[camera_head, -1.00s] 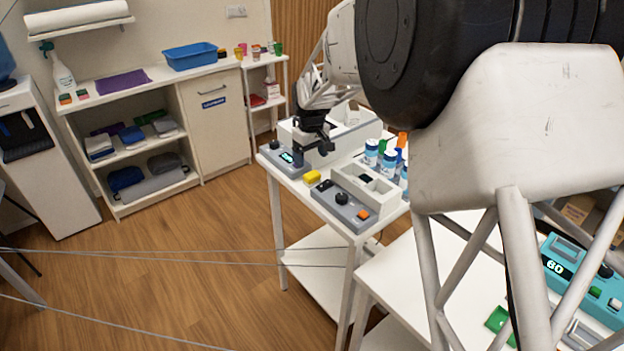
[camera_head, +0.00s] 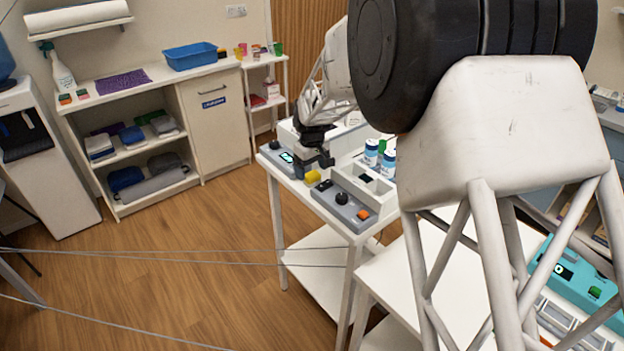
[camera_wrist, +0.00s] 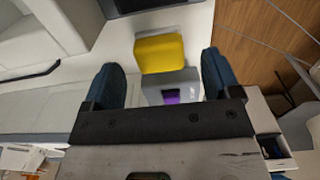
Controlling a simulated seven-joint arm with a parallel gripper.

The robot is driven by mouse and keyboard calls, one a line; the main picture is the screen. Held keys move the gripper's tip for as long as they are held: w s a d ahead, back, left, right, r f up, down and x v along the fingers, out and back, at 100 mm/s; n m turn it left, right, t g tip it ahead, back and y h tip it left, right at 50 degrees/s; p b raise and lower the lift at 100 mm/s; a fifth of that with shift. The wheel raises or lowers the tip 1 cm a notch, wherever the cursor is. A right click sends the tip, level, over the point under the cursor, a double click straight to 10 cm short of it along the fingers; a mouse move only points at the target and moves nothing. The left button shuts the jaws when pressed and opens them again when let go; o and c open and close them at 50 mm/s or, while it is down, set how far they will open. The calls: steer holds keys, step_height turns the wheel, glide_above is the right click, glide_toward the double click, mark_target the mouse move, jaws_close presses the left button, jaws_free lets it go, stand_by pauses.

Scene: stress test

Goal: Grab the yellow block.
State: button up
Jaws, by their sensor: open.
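The yellow block (camera_head: 312,176) sits on the white table (camera_head: 291,184) near its front left edge, between two grey control boxes. In the wrist view the yellow block (camera_wrist: 159,53) lies just beyond the fingertips, roughly centred between them. My gripper (camera_head: 318,165) is right at the block in the head view, beside or just above it. The wrist view shows my gripper (camera_wrist: 161,75) with its two dark blue fingers apart and nothing between them. I cannot tell the exact gap between fingers and block.
A grey box with a black knob (camera_head: 342,201) stands to the block's right, and another grey box (camera_head: 279,160) with a display stands left behind it. Blue-and-white bottles (camera_head: 373,153) stand further right. The table's front edge is close to the block.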

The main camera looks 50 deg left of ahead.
mark_target(312, 174)
steer(key=shift+f, duration=1.45)
steer(key=c, duration=1)
steer(key=shift+r, duration=0.1)
steer(key=shift+r, duration=4.95)
